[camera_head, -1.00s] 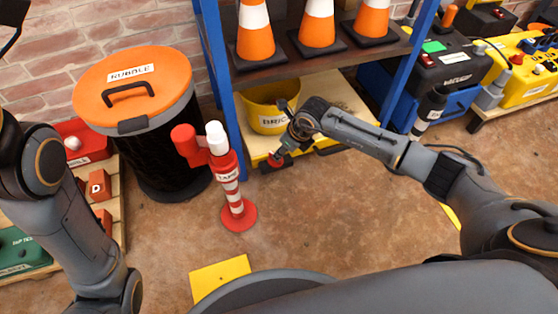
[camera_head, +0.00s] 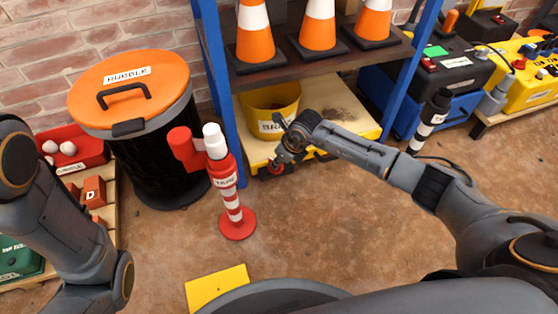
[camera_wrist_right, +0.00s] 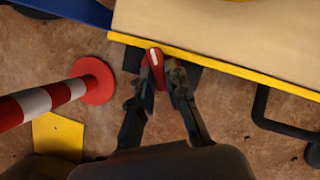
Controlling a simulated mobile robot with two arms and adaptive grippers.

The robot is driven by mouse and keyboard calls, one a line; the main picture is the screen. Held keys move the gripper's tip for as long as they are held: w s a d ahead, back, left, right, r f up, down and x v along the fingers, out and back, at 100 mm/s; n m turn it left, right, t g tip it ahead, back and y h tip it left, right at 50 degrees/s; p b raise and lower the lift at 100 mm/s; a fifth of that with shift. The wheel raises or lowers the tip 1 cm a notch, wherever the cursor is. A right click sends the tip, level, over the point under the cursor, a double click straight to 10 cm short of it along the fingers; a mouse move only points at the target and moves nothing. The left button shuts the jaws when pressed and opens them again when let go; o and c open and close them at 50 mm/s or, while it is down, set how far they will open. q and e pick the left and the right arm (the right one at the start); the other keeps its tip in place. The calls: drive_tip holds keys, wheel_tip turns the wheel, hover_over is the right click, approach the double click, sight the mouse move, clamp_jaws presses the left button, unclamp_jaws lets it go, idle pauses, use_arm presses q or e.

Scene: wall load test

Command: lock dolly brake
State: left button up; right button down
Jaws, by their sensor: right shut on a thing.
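The dolly (camera_head: 352,98) is a low wooden platform with a yellow edge, partly under the shelf; it fills the top of the right wrist view (camera_wrist_right: 225,30). Its brake lever, a small red piece (camera_wrist_right: 155,66), sticks out below the yellow edge beside a dark caster. My right gripper (camera_wrist_right: 162,80) has its fingers on either side of the red lever and is shut on it. In the head view my right gripper (camera_head: 279,163) reaches down at the dolly's front left corner, with a bit of red at its tips. My left gripper is out of view.
A red-and-white post (camera_head: 237,220) stands left of my right gripper. A black bin with an orange lid (camera_head: 160,75) stands behind it. A yellow bucket (camera_head: 270,103) rests on the dolly. Blue shelf uprights (camera_head: 218,80) rise close by.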

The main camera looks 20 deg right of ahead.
drive_tip(key=shift+d+n, duration=0.1)
drive_tip(key=shift+n, duration=0.2)
drive_tip(key=n, duration=0.1)
drive_tip(key=n+g, duration=0.1)
drive_tip(key=shift+w+d+n+y+b, duration=0.15)
drive_tip(key=shift+n+y+b, duration=0.15)
drive_tip(key=shift+n+y, duration=0.1)
drive_tip(key=n, duration=0.1)
drive_tip(key=n+g+b, duration=0.1)
drive_tip(key=n, duration=0.1)
drive_tip(key=shift+w+f+y+b, duration=0.15)
drive_tip(key=shift+y+b, duration=0.15)
drive_tip(key=shift+d+n+g+b, duration=0.15)
drive_tip(key=shift+n+g+b, duration=0.4)
drive_tip(key=shift+n, duration=0.55)
drive_tip(key=c, duration=1.3)
unclamp_jaws()
drive_tip(key=shift+w, duration=0.1)
